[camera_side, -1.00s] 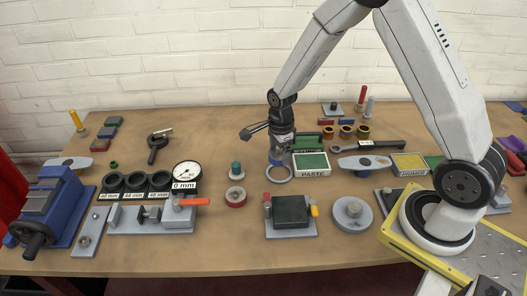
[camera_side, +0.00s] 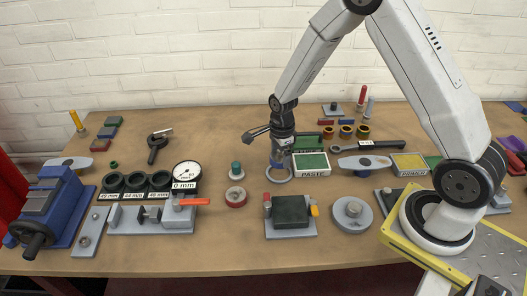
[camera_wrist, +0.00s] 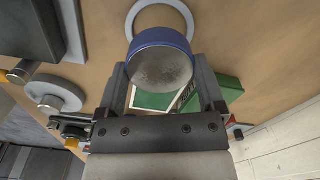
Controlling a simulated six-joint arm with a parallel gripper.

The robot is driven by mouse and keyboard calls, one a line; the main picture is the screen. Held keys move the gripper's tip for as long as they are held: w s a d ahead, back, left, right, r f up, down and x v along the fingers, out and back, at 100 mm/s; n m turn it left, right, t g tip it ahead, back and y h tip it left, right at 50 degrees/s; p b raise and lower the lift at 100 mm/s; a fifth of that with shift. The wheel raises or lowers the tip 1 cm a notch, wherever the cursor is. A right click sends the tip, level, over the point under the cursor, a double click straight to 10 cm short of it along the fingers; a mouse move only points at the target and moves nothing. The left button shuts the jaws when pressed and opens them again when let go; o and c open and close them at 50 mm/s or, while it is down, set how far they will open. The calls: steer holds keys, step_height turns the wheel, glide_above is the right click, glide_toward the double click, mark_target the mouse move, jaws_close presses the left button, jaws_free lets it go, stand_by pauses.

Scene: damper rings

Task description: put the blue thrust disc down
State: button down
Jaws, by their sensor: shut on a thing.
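The blue thrust disc (camera_wrist: 161,60) is held between the two fingers of my gripper (camera_wrist: 163,84), its grey face turned to the wrist camera. In the side view the disc (camera_side: 277,163) shows low under my gripper (camera_side: 281,153), just above or on a flat pale grey ring (camera_side: 279,178) on the table. The ring also shows behind the disc in the wrist view (camera_wrist: 189,22). I cannot tell whether the disc touches the ring or the table.
A green-topped paste tray (camera_side: 311,164) stands close to the right of my gripper. A dark block on a grey plate (camera_side: 291,211) and a round grey disc (camera_side: 352,214) stand in front. A red ring (camera_side: 236,197) lies left. Bare table is around the grey ring's left.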

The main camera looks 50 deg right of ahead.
mark_target(279, 174)
steer(key=shift+f, duration=1.6)
steer(key=shift+f, duration=0.15)
steer(key=shift+f, duration=0.5)
steer(key=shift+f, duration=0.35)
jaws_free()
steer(key=shift+r, duration=3.9)
jaws_close()
